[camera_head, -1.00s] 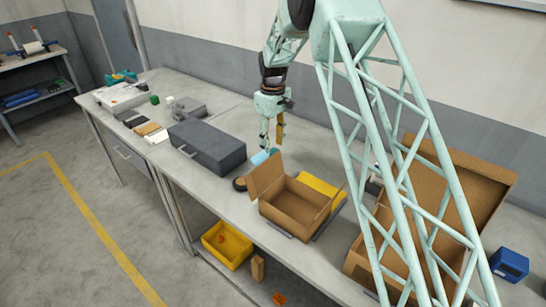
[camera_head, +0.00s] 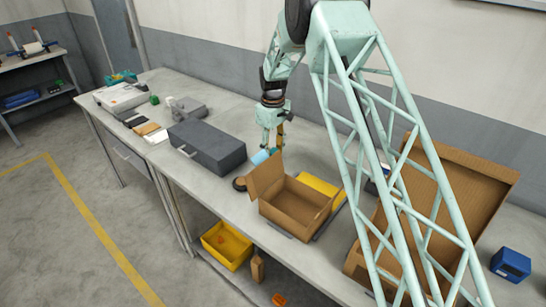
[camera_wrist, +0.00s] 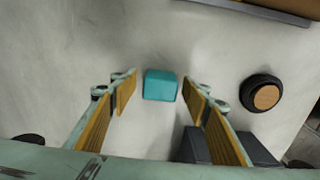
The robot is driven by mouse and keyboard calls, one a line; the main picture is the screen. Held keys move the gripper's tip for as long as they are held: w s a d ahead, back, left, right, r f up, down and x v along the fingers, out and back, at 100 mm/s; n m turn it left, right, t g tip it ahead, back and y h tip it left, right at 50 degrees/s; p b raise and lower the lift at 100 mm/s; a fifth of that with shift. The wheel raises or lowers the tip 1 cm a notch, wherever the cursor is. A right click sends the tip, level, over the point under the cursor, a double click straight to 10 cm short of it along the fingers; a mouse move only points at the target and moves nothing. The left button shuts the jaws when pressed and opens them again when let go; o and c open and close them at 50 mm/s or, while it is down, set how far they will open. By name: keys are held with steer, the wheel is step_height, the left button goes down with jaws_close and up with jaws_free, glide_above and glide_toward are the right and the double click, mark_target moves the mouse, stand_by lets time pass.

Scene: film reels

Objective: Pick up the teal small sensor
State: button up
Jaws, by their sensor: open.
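The teal small sensor (camera_wrist: 160,85) is a small block lying on the bare grey bench top. In the wrist view it appears between the two fingertips of my gripper (camera_wrist: 160,88), with a visible gap on each side. My gripper is open, with tan pads on its inner faces, and holds nothing. In the head view my gripper (camera_head: 271,141) points down at the sensor (camera_head: 262,157), behind the open cardboard box. The fingers partly hide that spot, and the exact height gap cannot be told.
A dark round object with a tan top (camera_wrist: 266,97) lies close to the sensor. A dark grey case (camera_head: 208,145) stands to the left in the head view. An open cardboard box (camera_head: 296,207) and a yellow item (camera_head: 321,187) lie to the right. The bench behind is clear.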

mark_target(273, 150)
steer(key=c, duration=1)
steer(key=shift+o, duration=0.2)
steer(key=shift+r, duration=0.15)
steer(key=shift+c, duration=0.2)
steer(key=shift+r+p, duration=0.55)
steer(key=shift+r, duration=4.35)
